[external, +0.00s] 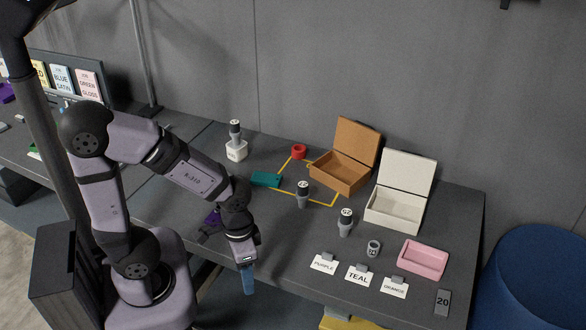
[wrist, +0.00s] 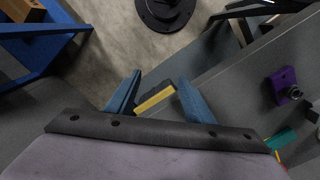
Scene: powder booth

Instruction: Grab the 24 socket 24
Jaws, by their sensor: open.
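Several grey sockets with marked ends are on the dark bench in the external view. One stands upright inside the yellow outline (external: 303,198), and another upright one (external: 345,226) is nearer the front. A shorter one (external: 373,248) is left of the pink tray. A further socket with a dark upper part (external: 235,128) stands on a white block. The markings are too small to tell which is 24. My gripper (external: 249,280) has blue fingers and is open and empty, pointing down near the bench's front edge, left of the sockets. Its fingers also show apart in the wrist view (wrist: 156,100).
A brown open box (external: 340,174), a white open box (external: 394,212) and a pink tray (external: 424,258) stand at the right. Label cards (external: 358,275) line the front. A purple part (wrist: 285,86) is near my arm.

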